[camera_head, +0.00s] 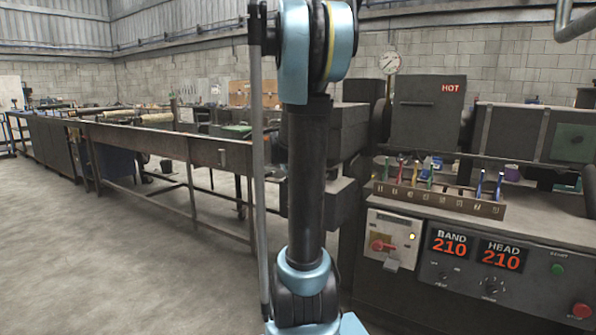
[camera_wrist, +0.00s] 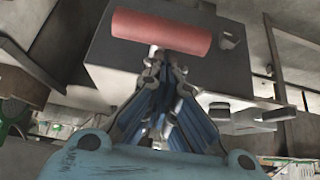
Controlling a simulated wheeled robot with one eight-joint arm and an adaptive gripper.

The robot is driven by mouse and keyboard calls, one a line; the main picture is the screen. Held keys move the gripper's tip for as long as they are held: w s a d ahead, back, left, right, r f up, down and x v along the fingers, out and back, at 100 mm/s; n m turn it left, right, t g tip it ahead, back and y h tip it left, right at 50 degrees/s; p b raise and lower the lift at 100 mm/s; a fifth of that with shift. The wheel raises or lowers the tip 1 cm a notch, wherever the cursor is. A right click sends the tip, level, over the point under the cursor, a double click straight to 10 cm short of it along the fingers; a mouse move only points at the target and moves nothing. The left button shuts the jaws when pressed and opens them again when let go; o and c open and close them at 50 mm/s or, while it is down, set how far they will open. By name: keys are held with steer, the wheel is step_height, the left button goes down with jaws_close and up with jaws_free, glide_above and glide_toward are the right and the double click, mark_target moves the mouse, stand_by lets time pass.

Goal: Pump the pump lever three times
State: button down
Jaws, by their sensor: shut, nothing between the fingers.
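In the wrist view a pinkish-red cylindrical grip (camera_wrist: 160,32) lies nearly level across the picture, in front of a grey box-like body. It looks like the handle of the pump lever; the rest of the lever is not clearly seen. My gripper (camera_wrist: 167,66) is shut and empty, its fingertips just below the middle of the red grip in the picture. I cannot tell whether they touch it. In the head view my own arm stands in the middle, and neither the gripper nor the red grip can be made out.
A long metal bench (camera_head: 200,150) runs off to the left. At right is a control panel (camera_head: 465,265) with red and green buttons, below a rack (camera_head: 440,198) of coloured tools. A grey box marked HOT (camera_head: 425,115) stands behind. The floor at left is clear.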

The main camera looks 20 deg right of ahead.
steer(key=d+r+v, duration=0.1)
steer(key=v, duration=1.1)
steer(key=shift+w+d, duration=0.25)
stand_by(0.4)
steer(key=s+a+f+n+y, duration=0.2)
steer(key=s+a+f+n, duration=0.1)
steer(key=s+f, duration=0.4)
steer(key=s+a+f+n+g+y, duration=0.1)
steer(key=s+a+f+n, duration=0.2)
steer(key=s, duration=0.9)
steer(key=s+a+f+n+g+y, duration=0.1)
steer(key=s+a+f+n+y, duration=0.1)
steer(key=s+a+f+n, duration=0.2)
steer(key=s+a+f, duration=0.3)
steer(key=s+f, duration=0.2)
steer(key=f, duration=0.2)
steer(key=shift+s+a+f+y, duration=0.3)
steer(key=shift+s+a+f, duration=0.05)
steer(key=shift+a+f, duration=0.05)
steer(key=shift+w+f, duration=0.2)
steer(key=shift+w, duration=0.25)
